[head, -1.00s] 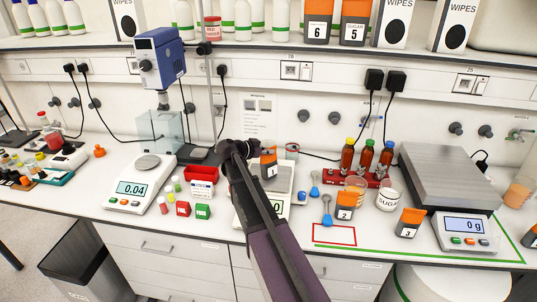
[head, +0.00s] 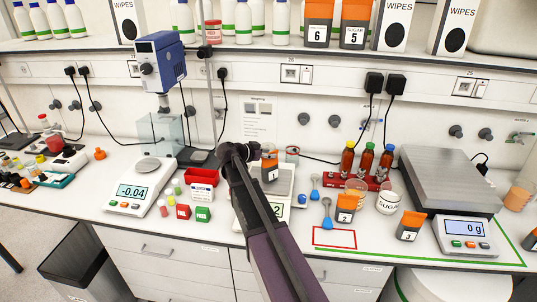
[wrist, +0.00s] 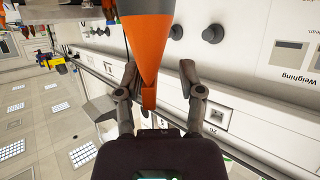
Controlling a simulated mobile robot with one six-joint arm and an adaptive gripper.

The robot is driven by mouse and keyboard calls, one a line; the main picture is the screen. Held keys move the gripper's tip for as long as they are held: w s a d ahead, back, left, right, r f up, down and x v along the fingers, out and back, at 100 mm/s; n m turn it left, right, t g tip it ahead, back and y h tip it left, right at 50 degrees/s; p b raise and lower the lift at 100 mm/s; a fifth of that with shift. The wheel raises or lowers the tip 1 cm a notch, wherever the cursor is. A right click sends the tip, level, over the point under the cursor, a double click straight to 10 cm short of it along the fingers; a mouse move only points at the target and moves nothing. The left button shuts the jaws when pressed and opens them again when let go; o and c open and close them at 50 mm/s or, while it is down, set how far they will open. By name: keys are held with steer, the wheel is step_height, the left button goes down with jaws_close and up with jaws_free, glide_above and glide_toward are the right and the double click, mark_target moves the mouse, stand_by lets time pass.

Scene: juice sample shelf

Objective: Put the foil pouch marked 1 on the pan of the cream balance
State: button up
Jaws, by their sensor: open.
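The foil pouch marked 1 (head: 270,172), grey with an orange top, stands upright at the middle balance (head: 283,212), apparently on its pan. This balance is pale cream with a square pan, and my arm hides much of it. My gripper (head: 248,152) is beside the pouch's upper part. In the wrist view the pouch's orange end (wrist: 148,50) lies between the spread fingers of my gripper (wrist: 159,72), with gaps on both sides. The middle balance's display is mostly hidden; its last digit looks like a 2.
A white balance (head: 140,200) stands left, reading -0.04; a large grey-plate balance (head: 465,230) stands right, reading 0 g. Pouch 2 (head: 345,208), pouch 3 (head: 410,225), a sugar tub (head: 389,201) and brown bottles (head: 366,158) crowd the right side.

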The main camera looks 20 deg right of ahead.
steer(key=p+v, duration=0.4)
steer(key=v, duration=0.8)
stand_by(0.5)
steer(key=s+a+f+n+g+y, duration=0.1)
steer(key=s+a+f+n+y, duration=0.3)
steer(key=s, duration=0.4)
steer(key=s+a+f+n+y, duration=0.3)
steer(key=s+n+y, duration=0.2)
steer(key=s, duration=0.3)
steer(key=s+a+f+n+g+y, duration=0.1)
steer(key=s+a+f+n+y, duration=0.3)
steer(key=s+n, duration=0.2)
steer(key=shift+s+a+f+n+g, duration=0.3)
steer(key=shift+s+a, duration=0.1)
steer(key=shift+s, duration=0.6)
